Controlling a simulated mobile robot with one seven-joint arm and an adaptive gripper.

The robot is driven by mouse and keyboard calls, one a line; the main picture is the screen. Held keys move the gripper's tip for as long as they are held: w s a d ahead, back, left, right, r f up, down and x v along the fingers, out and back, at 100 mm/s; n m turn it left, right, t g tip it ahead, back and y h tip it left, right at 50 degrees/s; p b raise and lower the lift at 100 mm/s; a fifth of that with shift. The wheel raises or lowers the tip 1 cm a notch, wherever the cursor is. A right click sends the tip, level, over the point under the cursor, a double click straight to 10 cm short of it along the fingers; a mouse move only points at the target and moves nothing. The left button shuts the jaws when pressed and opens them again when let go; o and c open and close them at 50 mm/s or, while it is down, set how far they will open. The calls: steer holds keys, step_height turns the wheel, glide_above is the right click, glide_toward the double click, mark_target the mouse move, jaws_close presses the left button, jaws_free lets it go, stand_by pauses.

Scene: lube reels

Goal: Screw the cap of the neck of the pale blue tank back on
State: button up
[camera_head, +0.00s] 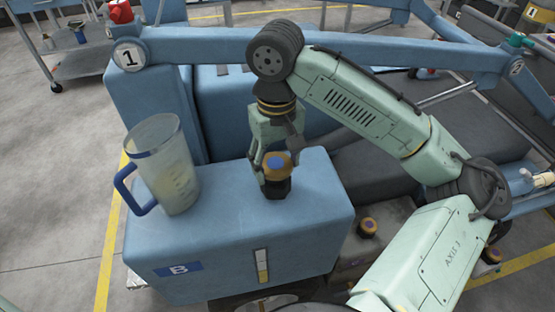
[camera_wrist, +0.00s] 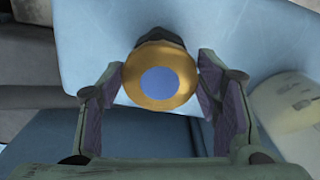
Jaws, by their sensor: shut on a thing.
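The pale blue tank (camera_head: 225,240), marked B, stands in the middle of the head view with a level strip on its front. Its black neck (camera_head: 276,189) rises from the top; a little of the neck shows in the wrist view (camera_wrist: 165,38). The orange cap (camera_head: 274,170) with a blue disc on top is at the neck, roughly upright. In the wrist view the cap (camera_wrist: 158,102) is between the fingers. My gripper (camera_head: 278,160) comes down from above and is shut on the cap. Whether the cap's threads are engaged is hidden.
A clear jug (camera_head: 172,170) with a blue handle stands on the tank's top, left of the neck. A blue beam (camera_head: 200,47) marked 1 and 2 runs behind. Other orange caps (camera_head: 367,227) sit lower right. A red-capped fitting (camera_head: 120,12) is at the upper left.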

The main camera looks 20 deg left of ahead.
steer(key=m, duration=0.2)
steer(key=shift+m, duration=0.3)
steer(key=shift+a+m, duration=0.1)
steer(key=shift+m, duration=0.7)
steer(key=m, duration=0.3)
steer(key=shift+s+a, duration=0.1)
steer(key=shift+m, duration=0.3)
steer(key=m, duration=0.3)
steer(key=shift+a, duration=0.1)
steer(key=shift+m, duration=1)
steer(key=shift+a+f+m, duration=0.1)
steer(key=shift+m, duration=1.1)
